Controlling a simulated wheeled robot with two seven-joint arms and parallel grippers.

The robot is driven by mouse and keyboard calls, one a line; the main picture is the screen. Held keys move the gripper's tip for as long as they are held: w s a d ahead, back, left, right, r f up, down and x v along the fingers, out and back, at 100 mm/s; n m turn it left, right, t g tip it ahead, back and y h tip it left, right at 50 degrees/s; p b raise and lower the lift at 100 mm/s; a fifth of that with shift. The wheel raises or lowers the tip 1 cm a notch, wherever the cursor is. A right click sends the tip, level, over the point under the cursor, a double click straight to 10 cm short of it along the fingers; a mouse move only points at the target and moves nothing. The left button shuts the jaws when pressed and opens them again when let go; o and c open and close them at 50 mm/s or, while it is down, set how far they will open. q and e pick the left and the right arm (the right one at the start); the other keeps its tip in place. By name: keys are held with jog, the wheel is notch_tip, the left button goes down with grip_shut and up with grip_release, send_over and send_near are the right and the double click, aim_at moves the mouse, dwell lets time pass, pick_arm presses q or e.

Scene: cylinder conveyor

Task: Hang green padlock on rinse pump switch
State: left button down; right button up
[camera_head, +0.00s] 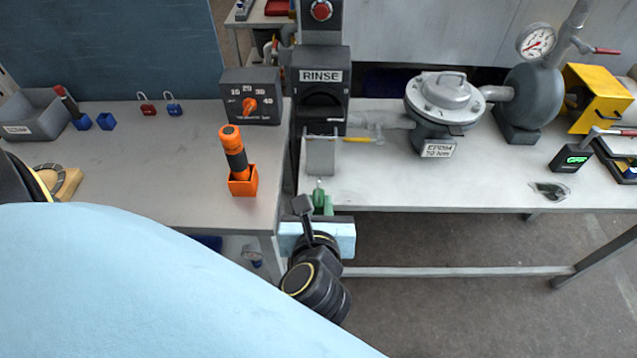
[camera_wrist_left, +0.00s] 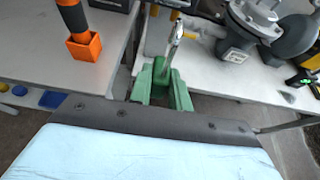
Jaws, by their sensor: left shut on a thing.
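The rinse pump switch (camera_head: 321,88) is a dark grey box labelled RINSE with a black rotary knob, behind the gap between the two tables. My left gripper (camera_head: 322,202) is below and in front of it, at the near edge of the right table. In the left wrist view its green fingers (camera_wrist_left: 161,88) are shut on the green padlock, whose silver shackle (camera_wrist_left: 175,42) points up and away. The padlock's body is mostly hidden between the fingers. In the head view the padlock (camera_head: 319,185) is very small. My right gripper is not in view.
An orange holder (camera_head: 243,182) with a torch stands to the left. Red (camera_head: 148,109) and blue (camera_head: 173,109) padlocks lie farther left. A grey pump (camera_head: 445,103) stands right.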

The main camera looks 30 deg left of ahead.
pick_arm(q)
jog(key=shift+s, duration=0.1)
jog(key=shift+w+a, duration=0.25)
jog(key=shift+w, duration=0.15)
jog(key=w+a+p, duration=0.3)
jog(key=w+a, duration=0.1)
jog(key=w, duration=0.3)
jog(key=shift+w+a, duration=0.35)
jog(key=shift+w, duration=0.05)
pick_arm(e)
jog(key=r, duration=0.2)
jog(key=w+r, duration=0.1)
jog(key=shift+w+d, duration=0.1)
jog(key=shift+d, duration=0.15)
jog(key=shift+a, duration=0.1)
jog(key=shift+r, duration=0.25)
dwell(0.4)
